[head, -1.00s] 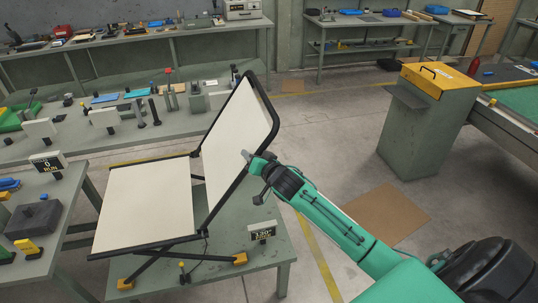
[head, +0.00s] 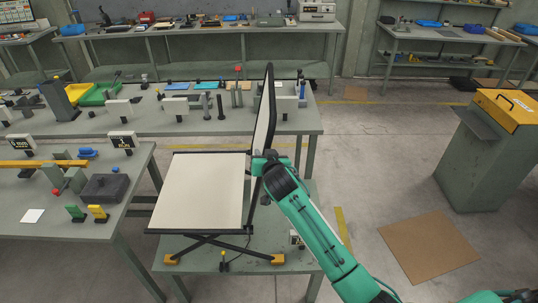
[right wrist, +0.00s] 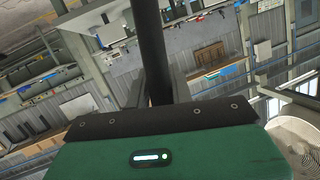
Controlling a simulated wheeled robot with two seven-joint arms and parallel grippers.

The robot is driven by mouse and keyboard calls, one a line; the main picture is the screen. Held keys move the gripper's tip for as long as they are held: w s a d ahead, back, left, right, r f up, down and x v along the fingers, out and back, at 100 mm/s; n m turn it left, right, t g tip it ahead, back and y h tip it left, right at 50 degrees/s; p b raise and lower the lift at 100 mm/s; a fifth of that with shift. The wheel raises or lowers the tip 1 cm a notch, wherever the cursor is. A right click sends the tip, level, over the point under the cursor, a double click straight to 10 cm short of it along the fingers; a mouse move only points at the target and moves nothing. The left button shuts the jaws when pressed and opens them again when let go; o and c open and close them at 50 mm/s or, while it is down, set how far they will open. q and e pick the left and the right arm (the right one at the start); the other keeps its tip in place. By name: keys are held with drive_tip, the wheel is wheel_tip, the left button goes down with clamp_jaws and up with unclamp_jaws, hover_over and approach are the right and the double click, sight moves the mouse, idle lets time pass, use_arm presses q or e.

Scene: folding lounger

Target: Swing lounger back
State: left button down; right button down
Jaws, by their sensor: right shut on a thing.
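The lounger has a cream seat panel (head: 203,190) in a black frame, lying level on crossed legs above a grey-green table. Its back panel (head: 263,115) stands close to upright at the seat's right side, seen almost edge-on. My right gripper (head: 262,161) is at the lower part of the back's frame, shut on it. In the right wrist view a black frame tube (right wrist: 150,50) runs between the fingers. The arm covers part of the frame and hinge area. My left gripper is not in view.
A small display (head: 297,240) stands on the lounger's table (head: 195,245), partly behind my arm. A grey bench (head: 100,185) with blocks and signs is at left, a longer bench behind. Open floor lies at right, with a brown mat (head: 428,247) and a yellow-topped cabinet (head: 478,155).

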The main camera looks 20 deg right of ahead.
drive_tip(key=shift+a+r, duration=0.1)
drive_tip(key=shift+r, duration=0.1)
drive_tip(key=c, duration=1.3)
unclamp_jaws()
drive_tip(key=shift+w, duration=0.1)
drive_tip(key=shift+f, duration=0.15)
drive_tip(key=shift+s, duration=0.4)
drive_tip(key=b+v, duration=0.4)
drive_tip(key=v, duration=0.9)
drive_tip(key=shift+a, duration=0.1)
